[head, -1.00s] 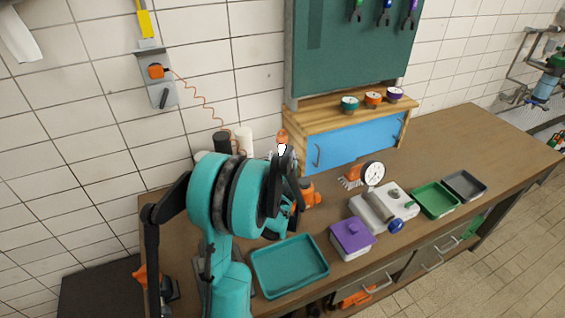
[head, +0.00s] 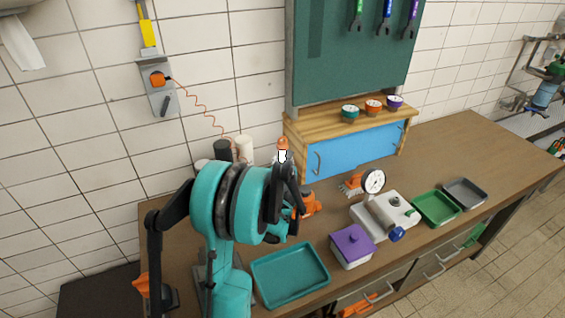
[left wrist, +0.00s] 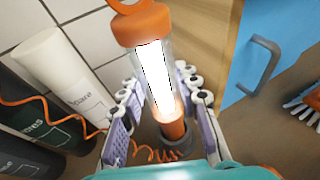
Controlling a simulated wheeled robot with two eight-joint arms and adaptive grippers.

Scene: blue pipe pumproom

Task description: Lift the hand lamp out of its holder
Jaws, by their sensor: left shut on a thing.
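The hand lamp has an orange cap with a hook, a clear tube with a bright white light, and an orange handle. It stands near upright on the bench in the head view (head: 283,143) and fills the middle of the left wrist view (left wrist: 152,75). My left gripper (head: 284,170) is around it; in the left wrist view its jointed fingers (left wrist: 160,105) lie on both sides, shut on the lamp. The lamp's lower end meets a dark grey round holder (left wrist: 182,146); how deep it sits is unclear. My right gripper is out of view.
White and black cylinders (left wrist: 55,65) stand close left of the lamp. A blue cabinet (head: 350,150) with a handle is close right. A coiled orange cord (head: 205,108) runs from the wall socket. A teal tray (head: 290,273) and purple-lidded box (head: 351,246) are nearer the front.

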